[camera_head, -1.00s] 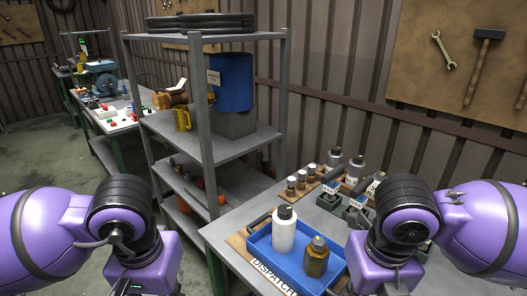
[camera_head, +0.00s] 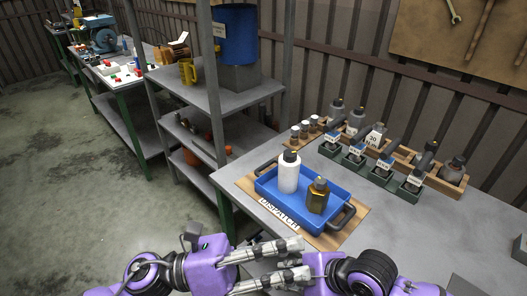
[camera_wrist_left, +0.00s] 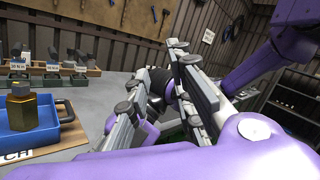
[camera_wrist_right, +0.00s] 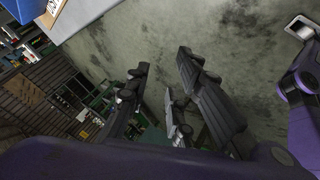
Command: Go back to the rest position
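My left gripper (camera_head: 306,258) points right across the front of the head view, below the table's front edge. Its fingers are apart and empty; they also show apart in the left wrist view (camera_wrist_left: 157,66). My right arm is at the bottom right of centre in the head view, close to the left fingertips, with its fingers hidden there. In the right wrist view my right gripper (camera_wrist_right: 163,58) has its fingers apart with only floor between them. A blue tray (camera_head: 262,198) on the table holds a white bottle (camera_head: 289,174) and a brown bottle (camera_head: 317,198), both upright.
A grey shelf (camera_head: 215,100) stands left of the table. Open concrete floor (camera_head: 80,190) lies to the left. Both grippers are close together.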

